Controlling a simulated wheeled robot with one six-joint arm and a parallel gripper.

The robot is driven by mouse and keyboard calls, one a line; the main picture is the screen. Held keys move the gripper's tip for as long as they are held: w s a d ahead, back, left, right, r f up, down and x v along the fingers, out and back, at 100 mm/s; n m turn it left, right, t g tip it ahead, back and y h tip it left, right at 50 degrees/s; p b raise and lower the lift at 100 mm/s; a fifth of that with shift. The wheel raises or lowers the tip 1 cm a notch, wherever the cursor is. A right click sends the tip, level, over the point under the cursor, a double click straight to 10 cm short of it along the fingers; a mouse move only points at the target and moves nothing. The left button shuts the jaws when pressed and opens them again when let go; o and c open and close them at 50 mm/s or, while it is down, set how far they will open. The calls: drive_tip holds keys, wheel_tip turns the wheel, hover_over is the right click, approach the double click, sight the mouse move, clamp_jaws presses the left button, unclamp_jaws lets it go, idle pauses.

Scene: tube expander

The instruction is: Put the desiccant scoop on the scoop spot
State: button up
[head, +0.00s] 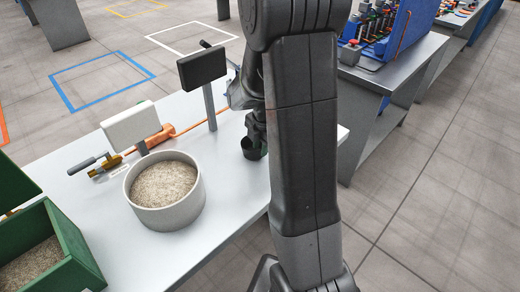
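I cannot make out the desiccant scoop for certain. A white round tub (166,205) full of pale granules stands on the light table. A green open box (75,252) at the lower left holds similar granules. Behind the tub lies an orange-handled tool (160,136) with a thin shaft. Left of it lies a brass piece with a dark grip (88,164). My gripper (240,92) is partly hidden behind my arm, above the table's far side. Its fingers and anything between them do not show clearly. No scoop spot is clearly identifiable.
A white plate on a post (130,123) and a black plate on a post (202,66) stand on the table (230,185). The front middle of the table looks clear. Another bench with a blue rack (400,35) stands behind, to the right.

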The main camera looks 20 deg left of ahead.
wheel_tip(320, 180, up, 10)
drive_tip(key=d, duration=0.1)
drive_tip(key=shift+s+d, duration=0.15)
drive_tip(key=shift+s, duration=0.3)
